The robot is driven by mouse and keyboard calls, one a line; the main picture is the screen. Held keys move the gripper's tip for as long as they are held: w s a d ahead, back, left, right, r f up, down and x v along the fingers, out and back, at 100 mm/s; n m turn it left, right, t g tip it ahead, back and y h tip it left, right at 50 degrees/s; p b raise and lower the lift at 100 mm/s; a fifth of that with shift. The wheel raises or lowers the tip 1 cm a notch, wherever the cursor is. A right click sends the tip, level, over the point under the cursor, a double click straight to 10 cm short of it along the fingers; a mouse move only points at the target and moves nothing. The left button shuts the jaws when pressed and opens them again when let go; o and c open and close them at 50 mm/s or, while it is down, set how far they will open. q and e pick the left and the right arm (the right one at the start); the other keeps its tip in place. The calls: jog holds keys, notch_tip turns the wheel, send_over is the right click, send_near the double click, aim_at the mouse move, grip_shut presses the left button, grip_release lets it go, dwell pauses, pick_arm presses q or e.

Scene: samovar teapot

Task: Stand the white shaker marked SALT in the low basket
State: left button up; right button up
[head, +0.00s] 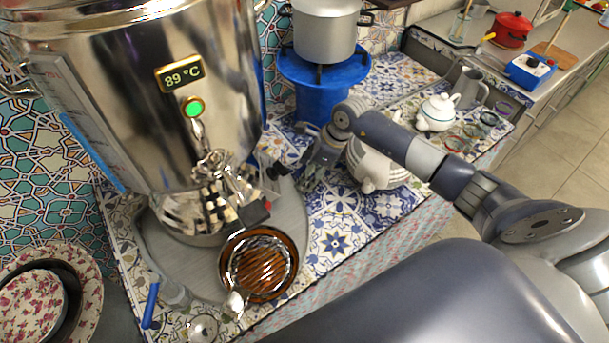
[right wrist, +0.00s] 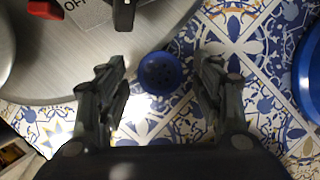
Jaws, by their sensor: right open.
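My right gripper (head: 312,178) reaches down to the tiled counter, to the right of the large steel samovar (head: 150,110). In the right wrist view the gripper (right wrist: 160,92) is open, with one finger on each side of a round blue top with small holes (right wrist: 161,73). This looks like a shaker seen from above. Its body and any SALT marking are hidden, and the fingers appear apart from it. I cannot make out a low basket for certain in either view. My left gripper is not in view.
A brown round ribbed dish (head: 258,265) is in front of the samovar. A blue stand (head: 316,98) bears a steel pot (head: 325,30) behind my gripper. A white rounded thing (head: 378,172) is partly behind my arm. A white teapot (head: 437,112) stands farther right.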

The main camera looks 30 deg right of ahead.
jog(key=shift+w+a+f, duration=0.1)
jog(key=shift+w+f, duration=0.05)
jog(key=shift+f, duration=0.35)
jog(key=c, duration=1.3)
jog(key=shift+r, duration=0.1)
